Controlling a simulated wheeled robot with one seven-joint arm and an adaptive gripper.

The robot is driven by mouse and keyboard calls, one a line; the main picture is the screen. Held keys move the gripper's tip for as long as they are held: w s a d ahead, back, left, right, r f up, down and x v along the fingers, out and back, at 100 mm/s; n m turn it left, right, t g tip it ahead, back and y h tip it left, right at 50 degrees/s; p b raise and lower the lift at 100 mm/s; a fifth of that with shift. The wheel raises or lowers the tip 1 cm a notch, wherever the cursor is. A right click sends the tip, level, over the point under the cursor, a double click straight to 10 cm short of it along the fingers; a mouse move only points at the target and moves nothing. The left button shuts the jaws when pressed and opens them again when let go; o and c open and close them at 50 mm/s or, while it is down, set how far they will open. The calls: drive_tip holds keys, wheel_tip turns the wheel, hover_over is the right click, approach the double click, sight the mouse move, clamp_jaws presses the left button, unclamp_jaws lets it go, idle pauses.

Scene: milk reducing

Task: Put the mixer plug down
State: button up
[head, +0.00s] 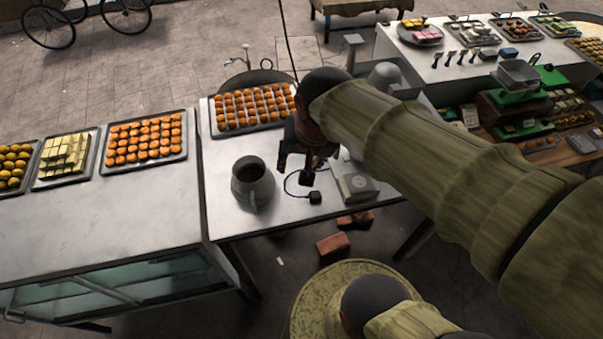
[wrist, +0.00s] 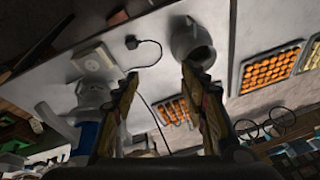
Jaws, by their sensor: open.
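The black mixer plug (head: 315,198) lies on the steel tabletop (head: 283,222) near its front edge, with its thin black cable curving back from it. It also shows in the wrist view (wrist: 131,42), apart from my fingers. My gripper (head: 296,172) points down above the table, just behind and left of the plug in the head view. In the wrist view its fingers (wrist: 160,76) are spread with nothing between them but background and part of the cable. My gripper hides part of the table behind it.
A grey jug (head: 252,186) stands left of the plug. A pale box (head: 357,187), perhaps a socket, sits to its right, also seen in the wrist view (wrist: 95,60). A tray of orange sweets (head: 213,127) lies behind. Bricks (head: 333,243) lie below the table's front edge.

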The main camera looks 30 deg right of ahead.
drive_tip(key=s+a+r+n+t, duration=0.1)
drive_tip(key=s+a+r+n, duration=0.2)
drive_tip(key=s+r+n, duration=0.1)
drive_tip(key=s+n, duration=0.1)
drive_tip(key=n, duration=0.1)
drive_tip(key=shift+s+n+t, duration=0.35)
drive_tip(key=shift+n+t, duration=0.05)
drive_tip(key=shift+r, duration=0.1)
